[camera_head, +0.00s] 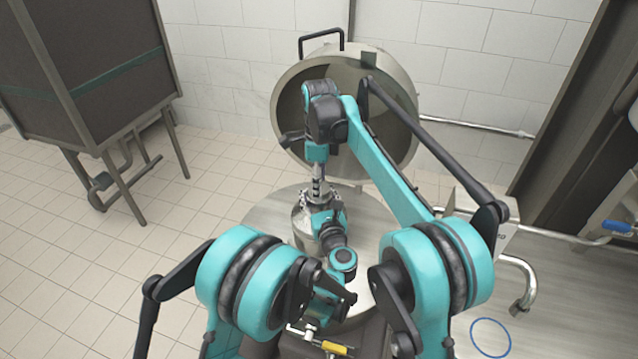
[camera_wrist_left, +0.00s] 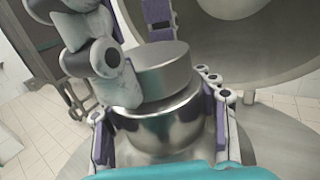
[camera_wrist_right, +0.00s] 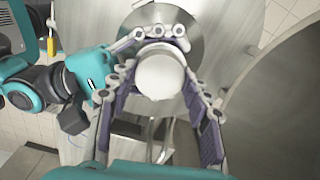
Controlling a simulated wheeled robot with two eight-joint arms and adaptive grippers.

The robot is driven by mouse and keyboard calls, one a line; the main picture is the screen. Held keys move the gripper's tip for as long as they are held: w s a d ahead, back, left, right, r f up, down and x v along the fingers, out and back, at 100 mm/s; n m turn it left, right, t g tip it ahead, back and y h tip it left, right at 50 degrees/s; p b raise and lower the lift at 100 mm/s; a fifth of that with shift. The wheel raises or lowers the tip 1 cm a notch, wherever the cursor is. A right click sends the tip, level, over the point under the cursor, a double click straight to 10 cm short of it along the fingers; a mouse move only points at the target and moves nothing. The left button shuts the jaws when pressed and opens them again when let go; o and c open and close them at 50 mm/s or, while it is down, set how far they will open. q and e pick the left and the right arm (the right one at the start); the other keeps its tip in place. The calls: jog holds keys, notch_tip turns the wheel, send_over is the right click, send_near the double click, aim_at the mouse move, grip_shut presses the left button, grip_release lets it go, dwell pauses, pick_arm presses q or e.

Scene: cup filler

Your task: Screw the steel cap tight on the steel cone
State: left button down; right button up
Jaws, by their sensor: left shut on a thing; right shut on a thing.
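The steel cone (camera_wrist_left: 158,128) is shiny and stands upright between the fingers of my left gripper (camera_wrist_left: 157,102), which is shut on it. The steel cap (camera_wrist_left: 160,68), a short grey cylinder, is on top at the cone's mouth. In the right wrist view the cap (camera_wrist_right: 160,76) shows as a pale round top between the fingers of my right gripper (camera_wrist_right: 160,70), shut on it from above. In the head view the cone (camera_head: 301,222) is partly hidden by my left gripper. I cannot tell whether the threads are engaged.
The cone stands on a round steel table (camera_head: 262,213). A large open steel drum (camera_head: 400,90) is behind it. A dark cabinet on legs (camera_head: 85,60) is at the left. A pipe with a spout (camera_head: 527,285) is at the right. My two arms cross close around the table.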

jog(key=m, duration=0.4)
jog(key=shift+m, duration=0.4)
jog(key=m, duration=0.4)
jog(key=o, duration=1.2)
jog(key=shift+r, duration=2.25)
jog(key=shift+c, duration=0.4)
